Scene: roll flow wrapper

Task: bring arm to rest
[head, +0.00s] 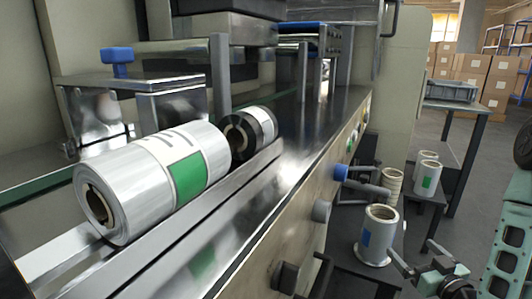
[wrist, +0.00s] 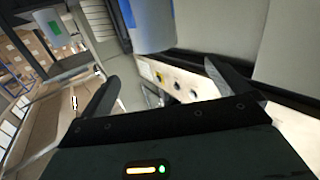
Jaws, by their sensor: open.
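My gripper (wrist: 160,72) is open in the wrist view, with its two dark fingers spread and nothing between them. In the head view, part of my arm with teal joints (head: 440,278) shows at the lower right, beside a small upright roll with a blue label (head: 376,238). That roll also shows in the wrist view (wrist: 152,28), beyond the fingertips and apart from them. A roll with a green label (head: 427,178) stands farther back and shows at the upper left of the wrist view (wrist: 50,22).
A large silver roll (head: 150,180) and a smaller dark-ended roll (head: 250,133) lie on the wrapper machine (head: 300,150). Knobs stick out of its front panel. A table with a grey crate (head: 450,92), stacked boxes (head: 490,75) and open floor lie at the right.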

